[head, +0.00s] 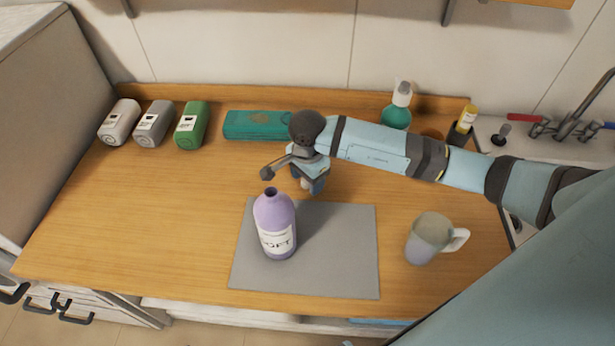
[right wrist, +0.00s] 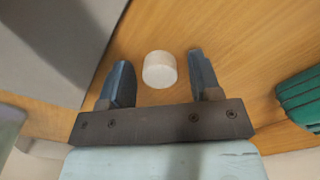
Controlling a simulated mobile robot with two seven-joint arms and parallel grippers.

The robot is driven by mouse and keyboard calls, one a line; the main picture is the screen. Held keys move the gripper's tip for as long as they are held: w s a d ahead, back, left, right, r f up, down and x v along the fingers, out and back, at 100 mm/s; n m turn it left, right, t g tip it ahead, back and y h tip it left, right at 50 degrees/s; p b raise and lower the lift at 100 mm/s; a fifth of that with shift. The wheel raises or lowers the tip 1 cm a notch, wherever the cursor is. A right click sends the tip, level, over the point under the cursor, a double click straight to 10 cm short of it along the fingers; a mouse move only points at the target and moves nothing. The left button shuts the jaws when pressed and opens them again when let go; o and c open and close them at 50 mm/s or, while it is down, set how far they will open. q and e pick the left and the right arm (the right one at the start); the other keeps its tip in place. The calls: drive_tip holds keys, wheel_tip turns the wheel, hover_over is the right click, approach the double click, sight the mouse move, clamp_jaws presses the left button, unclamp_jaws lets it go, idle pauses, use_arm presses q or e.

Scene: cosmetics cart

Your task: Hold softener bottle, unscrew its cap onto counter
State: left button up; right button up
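The softener bottle (head: 275,228) is purple with a white label. It stands upright on the grey mat, its neck bare and open, with no gripper touching it. My right gripper (head: 314,188) points down at the counter just behind the bottle, near the mat's back edge. In the right wrist view a round white cap (right wrist: 159,70) lies against the wooden counter between the fingers of my right gripper (right wrist: 159,72). The fingers are open, with a gap on either side of the cap. The cap is hidden in the head view. My left gripper is not in view.
The grey mat (head: 345,275) lies at the front, with a mug (head: 428,238) to its right. A teal box (head: 252,125) and three small containers (head: 151,124) stand along the back. A teal pump bottle (head: 397,112) stands behind my right arm. The counter's left side is clear.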

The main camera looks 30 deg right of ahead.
drive_tip(key=shift+r, duration=0.1)
drive_tip(key=shift+r+p, duration=0.25)
drive_tip(key=shift+p, duration=0.05)
wheel_tip(320, 180, up, 12)
drive_tip(key=b, duration=0.1)
drive_tip(key=shift+f+b, duration=0.15)
drive_tip(key=shift+b, duration=0.25)
drive_tip(key=shift+s, duration=0.1)
